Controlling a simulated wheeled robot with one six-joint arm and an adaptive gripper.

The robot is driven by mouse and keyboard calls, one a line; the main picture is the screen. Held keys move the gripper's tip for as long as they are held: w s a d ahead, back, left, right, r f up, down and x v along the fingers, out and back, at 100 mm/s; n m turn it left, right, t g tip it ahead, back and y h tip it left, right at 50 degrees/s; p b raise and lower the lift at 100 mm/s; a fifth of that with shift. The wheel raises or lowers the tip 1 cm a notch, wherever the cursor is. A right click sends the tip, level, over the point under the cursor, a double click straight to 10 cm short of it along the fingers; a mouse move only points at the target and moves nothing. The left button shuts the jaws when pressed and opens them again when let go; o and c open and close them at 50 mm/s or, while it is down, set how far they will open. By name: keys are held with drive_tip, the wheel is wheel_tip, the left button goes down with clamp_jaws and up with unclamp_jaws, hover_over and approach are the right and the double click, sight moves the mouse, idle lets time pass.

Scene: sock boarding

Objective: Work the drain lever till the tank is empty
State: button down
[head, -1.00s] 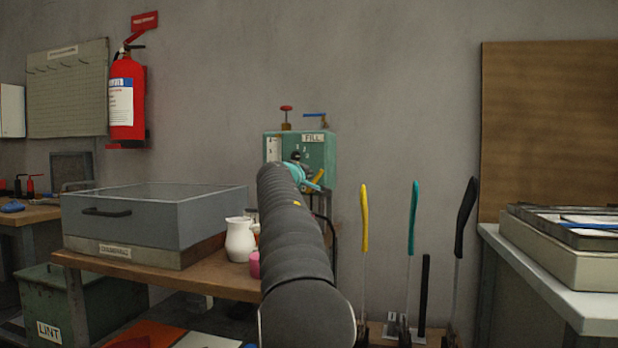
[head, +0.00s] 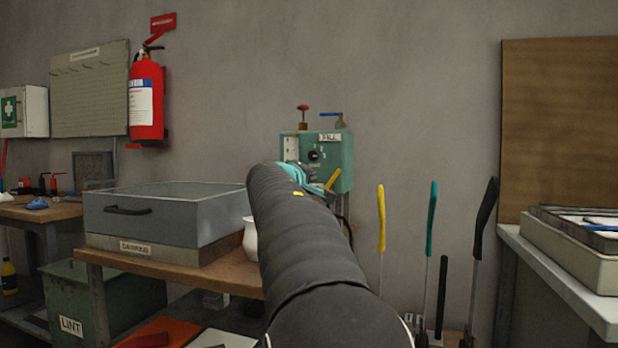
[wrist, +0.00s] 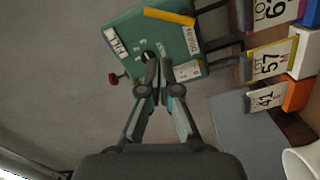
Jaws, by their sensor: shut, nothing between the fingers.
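The green tank (head: 343,160) with a FILL label is at the wall. A yellow lever (head: 333,179) sticks out at its lower right, tilted. Whether the tips touch the tank is unclear. In the head view my arm hides most of the gripper (head: 303,174). The tank's liquid level cannot be read.
A red handwheel (head: 303,108) and a blue handle (head: 331,115) top the tank. A grey lidded box (head: 165,222) and a partly hidden white jug (head: 250,240) stand on the bench at left. Tall yellow, teal and black handles (head: 381,220) stand at right.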

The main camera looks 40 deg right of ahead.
sight(332, 180)
drive_tip(key=s+d+f+m+g+b, duration=0.1)
drive_tip(key=s+d+f+m+g, duration=0.25)
drive_tip(key=s+d, duration=0.55)
drive_tip(key=s+d+f+m+t+y+b, duration=0.1)
drive_tip(key=s+d+f+m+t+y, duration=0.15)
drive_tip(key=f+m+y, duration=0.6)
wheel_tip(332, 180, up, 9)
drive_tip(key=w+a+m+t+h, duration=0.25)
drive_tip(key=m+t, duration=0.85)
drive_tip(key=m, duration=0.6)
drive_tip(key=x, duration=1)
drive_tip(key=shift+w+d+y+b, duration=0.2)
drive_tip(key=shift+y+b, duration=0.1)
drive_tip(key=shift+b, duration=0.1)
